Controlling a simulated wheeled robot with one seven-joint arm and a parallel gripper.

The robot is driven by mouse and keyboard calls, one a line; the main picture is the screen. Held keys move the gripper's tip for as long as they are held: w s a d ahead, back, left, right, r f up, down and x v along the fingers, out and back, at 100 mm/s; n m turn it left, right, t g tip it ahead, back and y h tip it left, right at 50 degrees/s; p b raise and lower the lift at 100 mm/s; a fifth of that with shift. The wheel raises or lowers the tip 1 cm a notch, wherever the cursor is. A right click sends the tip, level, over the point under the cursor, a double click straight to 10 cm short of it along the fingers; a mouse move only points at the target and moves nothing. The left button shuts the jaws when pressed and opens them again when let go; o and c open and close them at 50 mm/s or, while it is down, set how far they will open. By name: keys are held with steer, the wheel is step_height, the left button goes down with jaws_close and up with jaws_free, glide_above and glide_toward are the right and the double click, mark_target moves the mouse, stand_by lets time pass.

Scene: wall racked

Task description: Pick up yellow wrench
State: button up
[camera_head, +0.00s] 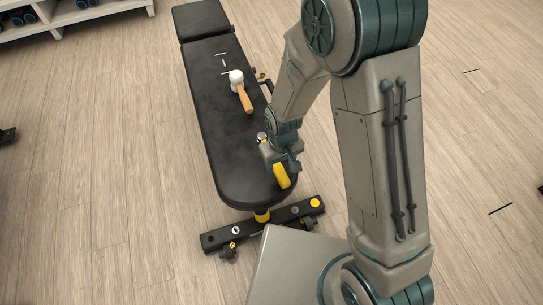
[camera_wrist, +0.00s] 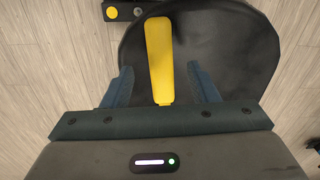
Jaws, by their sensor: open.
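The yellow wrench (camera_head: 281,176) lies near the front end of the black bench. In the wrist view its yellow handle (camera_wrist: 159,60) runs up and down the picture, and its lower end is hidden behind my gripper body. My gripper (camera_head: 285,163) is over the wrench in the head view. In the wrist view my gripper (camera_wrist: 163,85) is open, with one blue finger on each side of the handle and a gap on both sides. A small silver part (camera_head: 261,137) shows beside my wrist; it may be the wrench head.
The black padded bench (camera_head: 214,107) stands on a wood floor. A white-headed mallet with a wooden handle (camera_head: 242,93) and some thin small items (camera_head: 222,58) lie farther up it. A shelf (camera_head: 88,12) stands at top left.

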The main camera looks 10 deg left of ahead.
mark_target(279, 168)
steer(key=f, duration=0.1)
steer(key=f+b, duration=0.1)
steer(key=f, duration=0.3)
steer(key=shift+w+a+b, duration=0.3)
steer(key=shift+b, duration=0.05)
steer(key=shift+r, duration=0.1)
steer(key=shift+c, duration=0.3)
jaws_close()
steer(key=shift+r, duration=0.1)
